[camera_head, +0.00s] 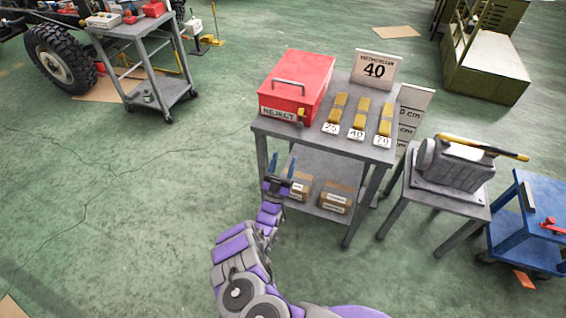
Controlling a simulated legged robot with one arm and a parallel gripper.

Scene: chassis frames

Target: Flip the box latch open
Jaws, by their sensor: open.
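A red box (298,82) with a grey top handle and a REJECT label stands on the left half of a grey table (268,125). The box lid looks closed. My gripper (281,166) is open and empty, with its two fingers pointing up and away. It appears in front of the table, below and left of the latch, and apart from it. The latch's exact position is too small to tell.
Yellow blocks (360,121) with number cards stand right of the box, before a "40" sign (376,70). Cardboard boxes (335,198) sit on the lower shelf. A grey machine on a stand (452,165) is to the right.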

